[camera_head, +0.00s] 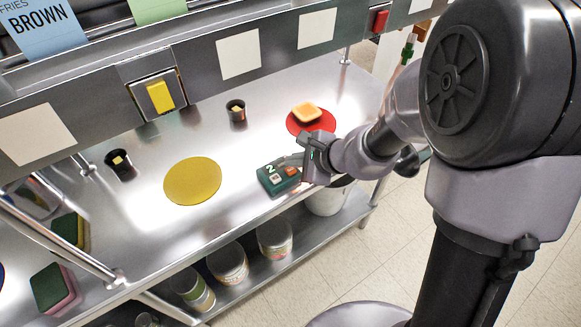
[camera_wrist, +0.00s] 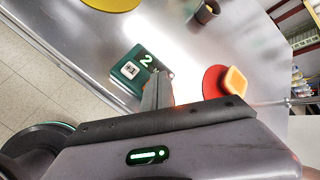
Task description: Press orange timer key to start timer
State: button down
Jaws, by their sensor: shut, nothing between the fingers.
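The dark green timer (camera_head: 268,184) lies on the steel counter and shows a white "2". Its orange key (camera_head: 291,171) is visible in the head view beside a white key (camera_head: 276,178). I cannot tell whether the fingertips touch the timer.
A red disc (camera_head: 298,124) with an orange-yellow block (camera_head: 306,112) lies behind my gripper. A yellow disc (camera_head: 192,182) lies left of the timer. Small dark cups (camera_head: 236,111) stand farther back. A white bin (camera_head: 326,200) stands below the counter edge.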

aim_at(293, 172)
notch_tip(293, 172, up, 5)
jog(key=p, duration=0.4)
jog(key=shift+r, duration=0.1)
dwell(0.6)
jog(key=shift+r, duration=0.15)
jog(key=s+a+r+n, duration=0.1)
jog(key=s+r+n, duration=0.45)
jog(key=r, duration=0.25)
jog(key=s+d+r+n+h, duration=0.2)
jog(key=s+d+r+n, duration=0.1)
jog(key=s, duration=0.5)
jog(key=s+d+r+n+h, duration=0.2)
jog(key=s+d+r+n, duration=0.1)
jog(key=s+d+n, duration=0.2)
jog(key=s+d, duration=0.2)
jog(key=s, duration=0.2)
jog(key=shift+d+g+h, duration=0.2)
jog(key=shift+g+h, duration=0.1)
